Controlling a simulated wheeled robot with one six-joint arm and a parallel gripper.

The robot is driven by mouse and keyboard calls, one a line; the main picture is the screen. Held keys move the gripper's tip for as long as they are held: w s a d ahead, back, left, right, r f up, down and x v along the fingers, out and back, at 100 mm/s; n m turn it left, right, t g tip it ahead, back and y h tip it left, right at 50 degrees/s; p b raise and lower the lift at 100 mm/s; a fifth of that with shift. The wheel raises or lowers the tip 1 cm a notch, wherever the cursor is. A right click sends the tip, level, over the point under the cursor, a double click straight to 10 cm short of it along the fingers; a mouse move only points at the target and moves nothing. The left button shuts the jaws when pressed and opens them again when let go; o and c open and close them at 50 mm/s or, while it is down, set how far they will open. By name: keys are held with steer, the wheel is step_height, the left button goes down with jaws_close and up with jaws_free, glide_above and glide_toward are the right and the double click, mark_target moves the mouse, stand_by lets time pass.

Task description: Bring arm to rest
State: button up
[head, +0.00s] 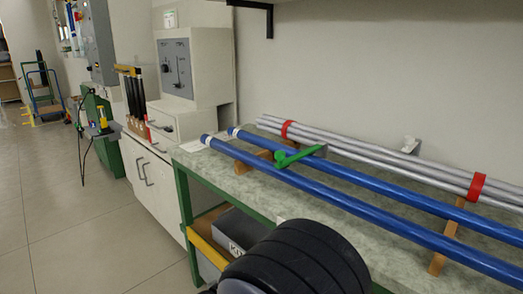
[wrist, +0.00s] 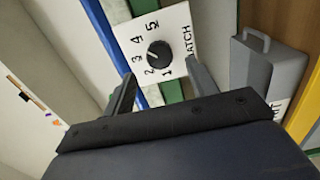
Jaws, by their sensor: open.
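My gripper (wrist: 161,70) shows in the wrist view with its two dark fingers apart and nothing between them. Beyond the fingertips is a white panel (wrist: 122,30) with a black dial (wrist: 159,54), numbers from 1 to 5 and the word BATCH, partly cut by a finger. The fingers look apart from the panel, but the gap is hard to judge. My gripper's fingers do not show in the head view.
Two blue rods (head: 335,196) and several silver rods (head: 350,146) with red bands (head: 476,186) lie on wooden rests on the bench (head: 215,165). A green handled thing (head: 297,156) touches the blue rods. A grey bin (wrist: 270,70) is right of the panel. Floor (head: 80,220) is clear at left.

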steer(key=w+d+n+p, duration=0.1)
steer(key=n+p, duration=0.5)
steer(key=p, duration=0.2)
steer(key=w+d+n+p, duration=0.1)
steer(key=n+p, duration=0.5)
steer(key=p, duration=0.3)
steer(key=w+d+n+p, duration=0.1)
steer(key=n+p, duration=0.4)
steer(key=p, duration=0.3)
steer(key=shift+w+d+n+p, duration=0.1)
steer(key=shift+n+p, duration=0.25)
steer(key=shift+n, duration=0.05)
stand_by(0.5)
